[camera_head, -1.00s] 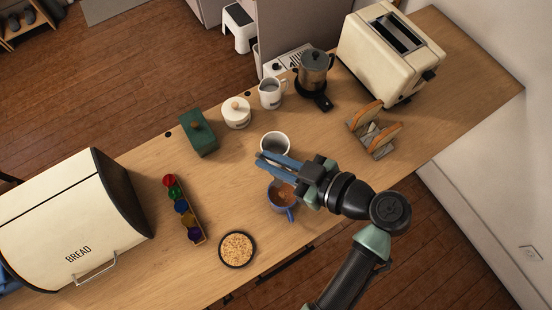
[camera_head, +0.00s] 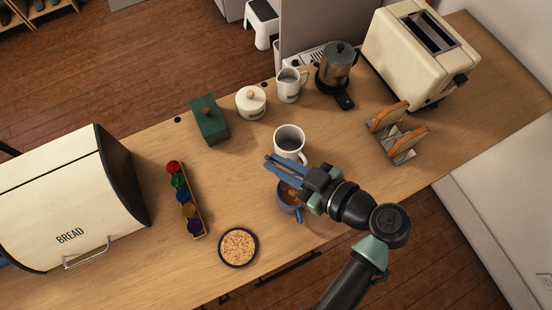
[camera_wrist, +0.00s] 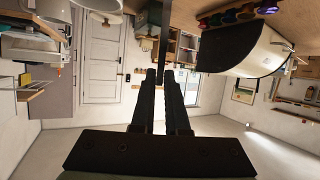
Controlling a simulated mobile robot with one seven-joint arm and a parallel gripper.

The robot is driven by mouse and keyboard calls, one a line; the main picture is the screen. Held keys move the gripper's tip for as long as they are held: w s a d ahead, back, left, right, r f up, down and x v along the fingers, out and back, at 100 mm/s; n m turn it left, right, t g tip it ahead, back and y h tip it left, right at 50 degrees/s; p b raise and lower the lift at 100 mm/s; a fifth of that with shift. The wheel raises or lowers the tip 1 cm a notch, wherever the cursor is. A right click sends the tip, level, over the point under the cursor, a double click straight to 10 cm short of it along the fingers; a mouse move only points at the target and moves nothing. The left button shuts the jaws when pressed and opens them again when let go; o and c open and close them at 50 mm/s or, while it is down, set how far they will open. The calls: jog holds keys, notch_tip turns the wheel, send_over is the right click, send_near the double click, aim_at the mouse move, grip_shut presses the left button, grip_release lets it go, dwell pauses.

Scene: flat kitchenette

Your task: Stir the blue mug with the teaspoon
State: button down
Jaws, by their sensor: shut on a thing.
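The blue mug (camera_head: 287,210) stands on the counter with brown liquid in it. My gripper (camera_head: 269,163) reaches in from the right, its blue fingers above the mug's far side and partly covering its opening. In the wrist view my gripper (camera_wrist: 160,78) is shut on a thin dark upright strip, the teaspoon's handle (camera_wrist: 163,45). The spoon's bowl is hidden in both views, so I cannot tell whether it is in the liquid. A white mug (camera_head: 291,151) stands just beyond the fingers.
A dish of grains (camera_head: 238,247) and a rack of coloured capsules (camera_head: 185,198) lie left. The bread bin (camera_head: 65,200) is far left. Green box (camera_head: 210,120), sugar pot (camera_head: 251,102), jug (camera_head: 289,85), moka pot (camera_head: 337,66), toaster (camera_head: 410,55) and toast rack (camera_head: 403,150) stand behind and right.

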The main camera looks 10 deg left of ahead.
jog(key=shift+s+d+f+b, duration=0.15)
jog(key=shift+d+f+b, duration=0.2)
jog(key=shift+f+b, duration=0.5)
jog(key=shift+s+d+f+b, duration=0.15)
jog(key=shift+d+f+b, duration=0.2)
jog(key=shift+f+b, duration=0.5)
jog(key=shift+s+d+f+b, duration=0.15)
jog(key=shift+d+f+b, duration=0.2)
jog(key=shift+f+b, duration=0.5)
